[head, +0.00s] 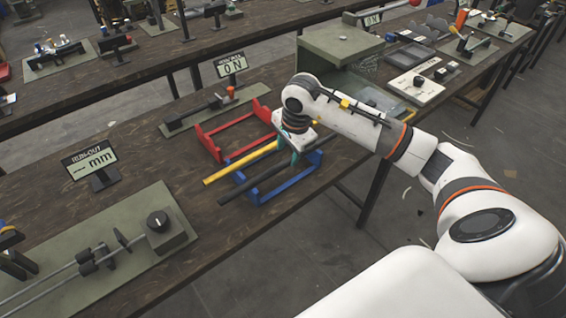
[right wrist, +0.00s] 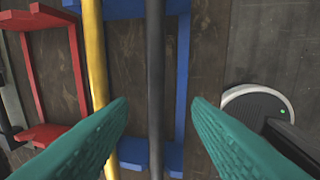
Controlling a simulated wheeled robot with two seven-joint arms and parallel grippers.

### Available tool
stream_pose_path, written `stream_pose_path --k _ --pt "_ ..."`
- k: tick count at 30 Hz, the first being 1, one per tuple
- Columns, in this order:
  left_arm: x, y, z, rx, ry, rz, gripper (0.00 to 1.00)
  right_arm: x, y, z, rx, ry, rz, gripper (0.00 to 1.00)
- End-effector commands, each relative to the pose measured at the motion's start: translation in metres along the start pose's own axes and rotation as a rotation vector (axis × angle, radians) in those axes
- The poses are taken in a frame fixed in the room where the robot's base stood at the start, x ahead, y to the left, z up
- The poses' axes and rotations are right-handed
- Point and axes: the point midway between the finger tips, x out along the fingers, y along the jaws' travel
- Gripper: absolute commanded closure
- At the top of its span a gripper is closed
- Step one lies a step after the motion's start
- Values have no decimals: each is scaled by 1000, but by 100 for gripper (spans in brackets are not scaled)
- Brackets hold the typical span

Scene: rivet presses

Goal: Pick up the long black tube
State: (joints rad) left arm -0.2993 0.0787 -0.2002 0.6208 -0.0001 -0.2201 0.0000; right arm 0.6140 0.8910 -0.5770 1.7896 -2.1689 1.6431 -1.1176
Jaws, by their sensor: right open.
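The long black tube (head: 238,189) lies across the blue rack (head: 284,187) on the dark wooden table, beside a yellow tube (head: 230,167). In the right wrist view the black tube (right wrist: 155,75) runs up and down the picture between the fingers, with the yellow tube (right wrist: 95,60) to its left. My right gripper (head: 294,160) is over the racks in the head view and hides part of both tubes. Its teal fingers (right wrist: 160,105) are open and empty, one on each side of the black tube, with gaps on both sides. My left gripper is not in view.
A red rack (head: 217,151) stands just behind the tubes, left of them in the right wrist view. A "RUN-OUT" display (head: 90,160) and green fixture (head: 120,245) stand at left.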

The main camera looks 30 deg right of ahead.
Motion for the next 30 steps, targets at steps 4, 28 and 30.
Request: stream_pose_path --k 4,28,30 --pt "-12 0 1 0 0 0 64 16 2 2 3 4 -5 55" --pt "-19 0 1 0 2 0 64 51 5 5 0 1 1 100" --pt "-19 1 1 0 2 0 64 50 5 5 0 2 2 100"
